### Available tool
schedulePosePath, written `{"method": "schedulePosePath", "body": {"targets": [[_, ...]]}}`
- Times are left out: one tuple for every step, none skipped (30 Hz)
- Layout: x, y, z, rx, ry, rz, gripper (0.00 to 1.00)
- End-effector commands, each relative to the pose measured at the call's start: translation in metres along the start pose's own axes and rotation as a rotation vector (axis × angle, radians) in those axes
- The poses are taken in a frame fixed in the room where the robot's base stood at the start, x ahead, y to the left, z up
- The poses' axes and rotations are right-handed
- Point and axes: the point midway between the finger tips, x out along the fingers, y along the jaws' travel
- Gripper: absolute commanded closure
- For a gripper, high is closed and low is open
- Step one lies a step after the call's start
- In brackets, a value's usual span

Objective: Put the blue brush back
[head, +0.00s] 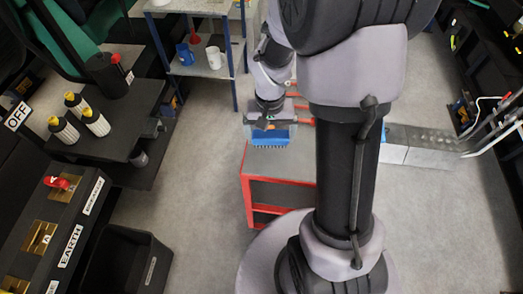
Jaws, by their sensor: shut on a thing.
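The blue brush (270,137) shows near the middle of the head view, with its dark bristles pointing down. My gripper (269,125) is shut on the top of the brush. The brush appears over the far end of the red cart's grey top (280,162); I cannot tell whether the bristles touch it. My arm hides the right part of the cart.
A metal shelf (208,68) at the back holds a blue jug (185,54), a white mug (214,57) and a red funnel (195,37). Yellow-capped bottles (97,122) stand on a dark ledge at left. A black bin (127,258) stands front left. Grey floor (190,190) is clear between.

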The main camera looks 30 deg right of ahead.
Motion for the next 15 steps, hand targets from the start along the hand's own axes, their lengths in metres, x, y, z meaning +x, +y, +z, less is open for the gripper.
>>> {"method": "schedulePosePath", "body": {"targets": [[-0.002,0.009,0.001,0.044,-0.002,0.003,0.42],[-0.002,0.014,0.002,0.067,-0.003,0.005,0.42],[-0.002,0.019,0.003,0.096,-0.003,0.007,0.42],[-0.001,0.022,0.003,0.113,-0.003,0.008,0.42],[0.002,0.025,0.004,0.128,-0.004,0.010,0.42],[0.011,0.027,0.004,0.139,-0.004,0.011,0.42],[0.020,0.028,0.005,0.145,-0.006,0.011,0.42],[0.029,0.028,0.005,0.147,-0.006,0.011,0.42],[0.041,0.027,0.005,0.147,-0.007,0.011,0.42],[0.048,0.027,0.005,0.147,-0.006,0.011,0.42],[0.054,0.026,0.005,0.147,-0.007,0.011,0.42],[0.059,0.026,0.005,0.146,-0.005,0.011,0.42],[0.062,0.026,0.005,0.146,-0.004,0.011,0.42],[0.066,0.026,0.005,0.146,-0.005,0.011,0.42],[0.071,0.025,0.005,0.145,-0.005,0.011,0.42]]}}
